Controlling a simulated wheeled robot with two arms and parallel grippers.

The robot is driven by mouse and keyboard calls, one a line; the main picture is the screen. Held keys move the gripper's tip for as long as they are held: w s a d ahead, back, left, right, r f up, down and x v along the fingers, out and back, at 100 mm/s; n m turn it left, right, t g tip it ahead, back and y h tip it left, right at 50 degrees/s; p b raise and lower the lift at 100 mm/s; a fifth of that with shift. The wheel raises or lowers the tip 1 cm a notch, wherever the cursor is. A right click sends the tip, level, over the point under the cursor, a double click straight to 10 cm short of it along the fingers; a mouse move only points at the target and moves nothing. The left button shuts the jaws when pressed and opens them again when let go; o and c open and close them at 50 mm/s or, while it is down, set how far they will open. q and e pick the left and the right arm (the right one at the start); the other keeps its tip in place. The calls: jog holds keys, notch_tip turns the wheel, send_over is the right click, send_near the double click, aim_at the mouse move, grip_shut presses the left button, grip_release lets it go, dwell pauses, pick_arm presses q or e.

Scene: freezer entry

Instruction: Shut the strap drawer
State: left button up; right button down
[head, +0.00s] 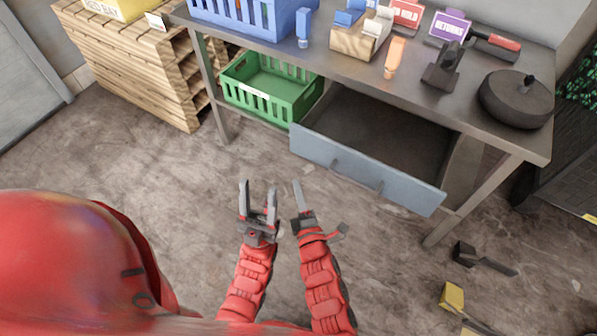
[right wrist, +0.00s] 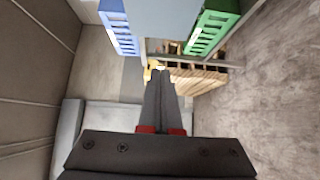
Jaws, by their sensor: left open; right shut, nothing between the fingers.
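The strap drawer (head: 365,170) is a grey-blue fronted drawer under the metal table in the head view. It is pulled out and its visible inside looks empty. Two small handles show on its front. My left gripper (head: 258,196) is open and empty, in front of and below the drawer's left end, apart from it. My right gripper (head: 298,190) is just to its right, shut with nothing in it, also apart from the drawer front. In the right wrist view my right gripper's closed fingers (right wrist: 160,85) point away from the camera.
The metal table (head: 440,110) carries a blue crate (head: 240,15), a wooden block holder (head: 355,42) and a dark round object (head: 515,98). A green crate (head: 270,85) sits left of the drawer. Stacked pallets (head: 135,65) stand at left. Tools lie on the floor at right.

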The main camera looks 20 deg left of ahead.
jog(key=x, duration=0.3)
jog(key=d+x, duration=0.1)
jog(key=x, duration=0.3)
jog(key=w+d+x, duration=0.1)
jog(key=x, duration=0.3)
jog(key=shift+w+a+r+p, duration=0.15)
jog(key=shift+w+p, duration=0.1)
jog(key=shift+p, duration=0.15)
jog(key=shift+w, duration=0.45)
